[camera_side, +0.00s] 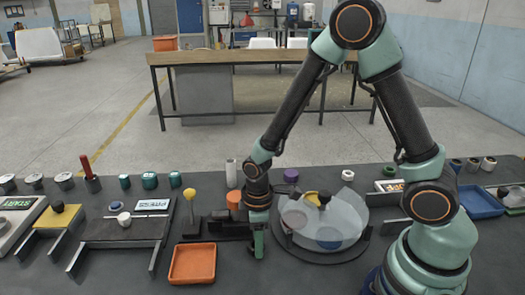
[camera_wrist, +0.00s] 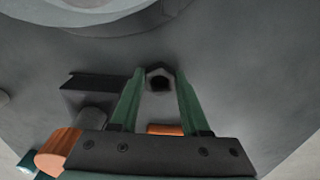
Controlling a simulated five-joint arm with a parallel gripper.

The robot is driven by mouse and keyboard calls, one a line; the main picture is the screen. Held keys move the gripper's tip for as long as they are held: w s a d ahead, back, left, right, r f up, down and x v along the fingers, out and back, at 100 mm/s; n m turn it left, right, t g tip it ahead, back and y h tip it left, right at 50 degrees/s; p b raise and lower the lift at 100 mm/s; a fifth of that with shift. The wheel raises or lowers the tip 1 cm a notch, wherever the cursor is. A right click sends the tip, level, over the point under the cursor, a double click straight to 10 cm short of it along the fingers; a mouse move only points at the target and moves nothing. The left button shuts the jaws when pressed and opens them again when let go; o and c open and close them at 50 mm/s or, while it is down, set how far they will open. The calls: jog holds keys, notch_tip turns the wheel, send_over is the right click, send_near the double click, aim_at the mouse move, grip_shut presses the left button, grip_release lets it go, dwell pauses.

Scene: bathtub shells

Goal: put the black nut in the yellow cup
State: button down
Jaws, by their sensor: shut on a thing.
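My gripper (camera_side: 258,245) points down just left of the round dish, low over the dark table. In the wrist view my gripper (camera_wrist: 160,88) has its green fingers on either side of a dark hexagonal nut (camera_wrist: 160,73) with a black hole, and is shut on it. The nut is not clear in the side view. A yellow round shape (camera_side: 312,197), possibly the yellow cup, shows at the back of the dish, under or in its clear cover. A black knob partly hides it.
The round dish (camera_side: 345,240) with a clear cover stands right of my gripper. An orange tray (camera_side: 192,278) lies to the left. A yellow ball on a stand (camera_side: 189,194), an orange cylinder (camera_side: 234,199) and a purple cap (camera_side: 290,175) stand behind.

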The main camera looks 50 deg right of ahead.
jog(key=shift+f, duration=0.15)
jog(key=c, duration=0.7)
grip_release()
jog(key=shift+o, duration=0.2)
jog(key=s+d+r+m+t, duration=0.2)
jog(key=r+m, duration=0.2)
jog(key=r, duration=0.8)
jog(key=s+d+r+m+t, duration=0.2)
jog(key=d+r+m+t, duration=0.1)
jog(key=r, duration=0.9)
jog(key=shift+d+r+m, duration=0.15)
jog(key=shift+d+m, duration=0.2)
jog(key=shift+m, duration=0.35)
jog(key=o, duration=0.4)
jog(key=shift+s+d+r+m+t, duration=0.15)
jog(key=shift+s+r+m+t, duration=0.05)
jog(key=shift+r+m+t, duration=0.1)
